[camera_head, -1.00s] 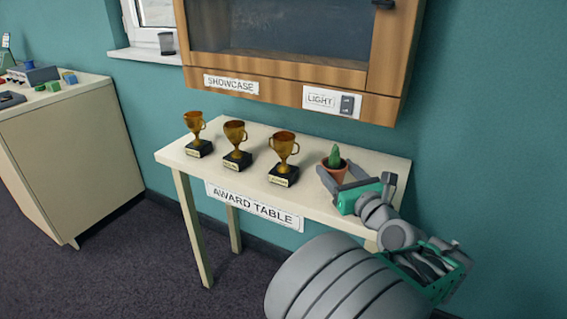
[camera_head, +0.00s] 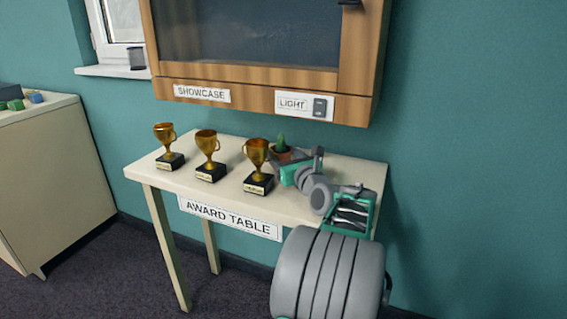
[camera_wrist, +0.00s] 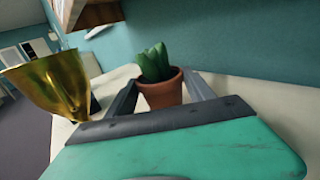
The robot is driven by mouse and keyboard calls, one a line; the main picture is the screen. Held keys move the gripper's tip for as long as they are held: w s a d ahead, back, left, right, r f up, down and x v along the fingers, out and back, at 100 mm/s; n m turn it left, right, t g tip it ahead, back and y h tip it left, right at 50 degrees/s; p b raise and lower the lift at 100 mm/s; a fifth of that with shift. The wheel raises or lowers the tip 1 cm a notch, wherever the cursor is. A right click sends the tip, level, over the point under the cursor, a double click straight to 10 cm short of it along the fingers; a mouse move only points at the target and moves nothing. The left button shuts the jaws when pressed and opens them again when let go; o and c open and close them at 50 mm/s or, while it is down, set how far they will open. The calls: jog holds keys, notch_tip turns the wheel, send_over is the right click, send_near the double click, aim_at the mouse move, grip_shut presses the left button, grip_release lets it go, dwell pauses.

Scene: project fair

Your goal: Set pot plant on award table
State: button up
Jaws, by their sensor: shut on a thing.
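The pot plant, a small green cactus in a terracotta pot (camera_wrist: 162,88), is at the far right part of the award table (camera_head: 335,205), behind and right of the nearest trophy. In the head view the plant (camera_head: 281,144) is partly hidden by my gripper. My gripper (camera_head: 290,163) is shut on the pot, with one finger on each side, as the wrist view also shows (camera_wrist: 162,95). The pot is upright and over the tabletop. I cannot tell whether its base touches the surface.
Three gold trophies on black bases (camera_head: 258,168) stand in a row on the table, the nearest close to my gripper. A wooden showcase (camera_head: 260,97) with a light switch (camera_head: 319,107) hangs above. The table's right end is largely under my arm.

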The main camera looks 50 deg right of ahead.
jog(key=shift+f, duration=0.55)
jog(key=shift+r, duration=0.15)
jog(key=o, duration=1.5)
jog(key=shift+f, duration=0.2)
jog(key=shift+o, duration=0.2)
jog(key=shift+s+a+r, duration=0.1)
jog(key=shift+s+r, duration=0.1)
jog(key=shift+s, duration=0.15)
jog(key=p+v, duration=0.2)
jog(key=v, duration=0.9)
jog(key=shift+s+a+f, duration=0.1)
jog(key=shift+s+f, duration=0.05)
